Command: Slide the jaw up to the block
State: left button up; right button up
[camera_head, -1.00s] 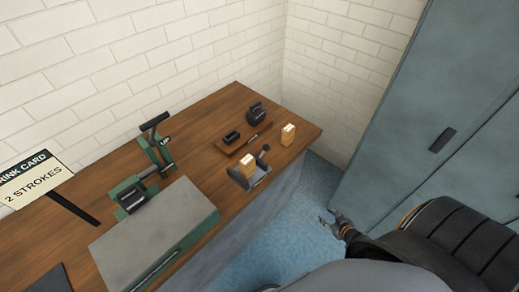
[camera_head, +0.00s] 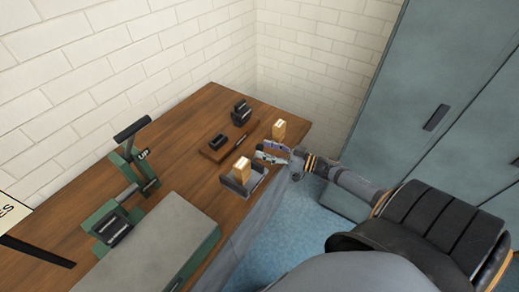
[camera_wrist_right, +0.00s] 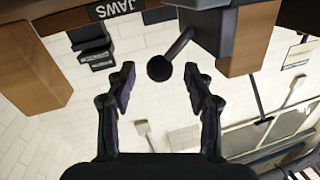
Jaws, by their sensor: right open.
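A small dark grey vise (camera_head: 254,184) stands near the table's front edge with a light wooden block (camera_head: 241,170) upright in it. In the right wrist view, which is upside down, the vise body (camera_wrist_right: 213,28), the block (camera_wrist_right: 250,42) and a dark lever with a round black knob (camera_wrist_right: 159,68) show. My right gripper (camera_head: 264,152) is open beside the vise's right side. In the wrist view the knob appears between its two fingers (camera_wrist_right: 160,85), apparently untouched. Whether the jaw meets the block cannot be told. My left gripper is out of view.
A second wooden block (camera_head: 279,130) stands near the table's right corner. A green lever machine (camera_head: 128,180) and a grey-topped box (camera_head: 160,240) are left.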

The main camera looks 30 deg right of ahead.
jog(key=shift+x, duration=1.5)
jog(key=shift+d, duration=0.1)
grip_shut()
